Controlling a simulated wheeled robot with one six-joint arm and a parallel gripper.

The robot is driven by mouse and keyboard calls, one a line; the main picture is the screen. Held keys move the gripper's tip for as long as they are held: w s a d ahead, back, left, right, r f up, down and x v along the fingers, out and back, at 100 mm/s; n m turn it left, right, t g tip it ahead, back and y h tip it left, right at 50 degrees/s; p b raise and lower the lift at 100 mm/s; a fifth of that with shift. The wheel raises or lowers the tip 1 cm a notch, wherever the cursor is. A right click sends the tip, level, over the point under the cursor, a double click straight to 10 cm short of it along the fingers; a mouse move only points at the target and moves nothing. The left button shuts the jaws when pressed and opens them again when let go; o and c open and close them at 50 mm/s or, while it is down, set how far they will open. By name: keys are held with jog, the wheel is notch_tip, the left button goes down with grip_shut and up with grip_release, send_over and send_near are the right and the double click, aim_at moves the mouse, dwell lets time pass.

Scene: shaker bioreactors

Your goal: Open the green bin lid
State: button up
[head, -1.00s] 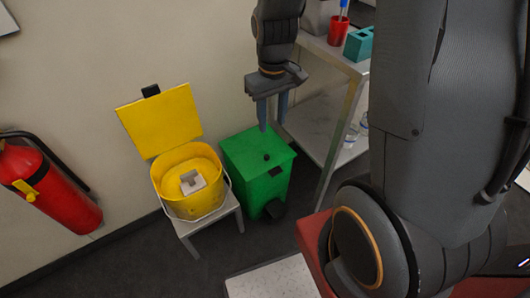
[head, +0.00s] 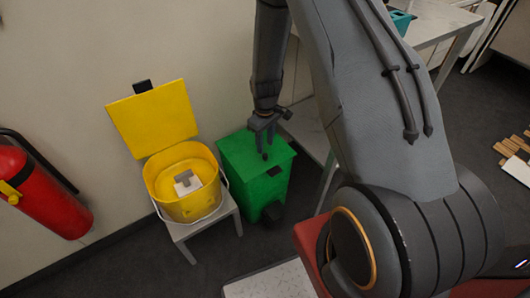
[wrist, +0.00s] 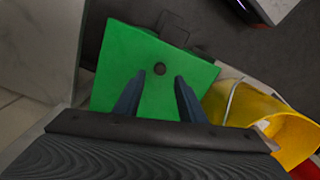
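The green bin (head: 258,180) stands on the floor against the wall, its flat green lid (head: 240,152) shut. My gripper (head: 265,150) is over the lid, pointing down. I cannot tell whether the fingertips touch the lid.
A yellow bucket (head: 190,208) with its yellow lid (head: 153,118) raised stands on a small stand left of the green bin. A red fire extinguisher (head: 45,200) hangs at the far left. A metal table (head: 440,22) stands at the right.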

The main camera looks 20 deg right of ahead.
aim_at(265, 155)
jog(key=shift+f, duration=2.65)
grip_shut()
